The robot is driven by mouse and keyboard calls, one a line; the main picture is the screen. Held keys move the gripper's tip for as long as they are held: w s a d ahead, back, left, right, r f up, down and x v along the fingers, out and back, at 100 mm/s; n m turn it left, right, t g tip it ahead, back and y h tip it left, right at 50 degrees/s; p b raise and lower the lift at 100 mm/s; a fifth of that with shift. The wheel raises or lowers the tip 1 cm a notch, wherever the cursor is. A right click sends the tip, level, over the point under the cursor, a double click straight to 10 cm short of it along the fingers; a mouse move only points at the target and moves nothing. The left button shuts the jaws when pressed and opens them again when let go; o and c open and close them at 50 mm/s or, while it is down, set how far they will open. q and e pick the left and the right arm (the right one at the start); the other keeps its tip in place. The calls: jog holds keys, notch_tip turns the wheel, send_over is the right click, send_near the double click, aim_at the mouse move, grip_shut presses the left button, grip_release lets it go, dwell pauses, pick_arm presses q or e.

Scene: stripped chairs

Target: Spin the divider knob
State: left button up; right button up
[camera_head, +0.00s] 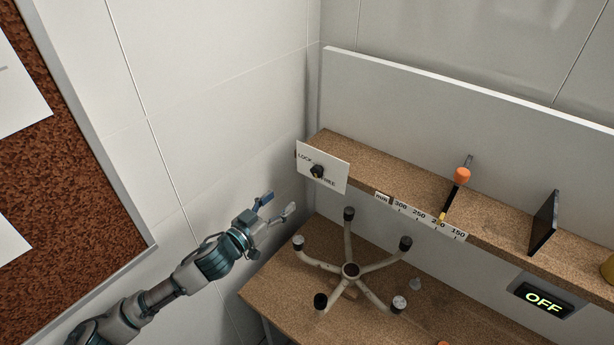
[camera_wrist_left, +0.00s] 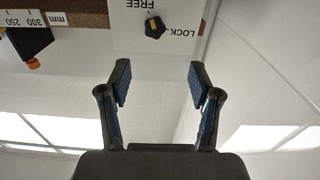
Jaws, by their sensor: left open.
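The divider knob (camera_head: 318,171) is small and black, on a white plate (camera_head: 336,177) marked LOCK and FREE at the left end of the shelf. In the left wrist view the knob (camera_wrist_left: 154,27) shows upside down with a yellowish mark on it, ahead of the fingers. My left gripper (camera_head: 279,204) is open and empty, below and to the left of the plate, apart from the knob. Its two fingers (camera_wrist_left: 158,85) are spread in the left wrist view. My right gripper does not show.
A chair base (camera_head: 350,271) with several legs stands on the brown table (camera_head: 296,290) below the shelf (camera_head: 400,174). A display (camera_head: 543,299) reads OFF. A corkboard (camera_head: 60,160) hangs left.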

aim_at(315, 174)
pick_arm(q)
jog(key=x, duration=0.4)
jog(key=d+b+x, duration=0.1)
jog(key=x, duration=0.3)
jog(key=s+b+x, duration=0.1)
jog(key=x, duration=0.3)
jog(key=shift+w+d, duration=0.3)
jog(key=shift+d, duration=0.05)
jog(key=shift+w, duration=0.35)
jog(key=shift+w+a, duration=0.2)
jog(key=shift+w, duration=0.2)
jog(key=shift+a, duration=0.15)
jog(key=shift+d, duration=0.4)
jog(key=c, duration=0.8)
jog(key=shift+s+d, duration=0.1)
jog(key=c, duration=0.3)
jog(key=shift+c, duration=0.2)
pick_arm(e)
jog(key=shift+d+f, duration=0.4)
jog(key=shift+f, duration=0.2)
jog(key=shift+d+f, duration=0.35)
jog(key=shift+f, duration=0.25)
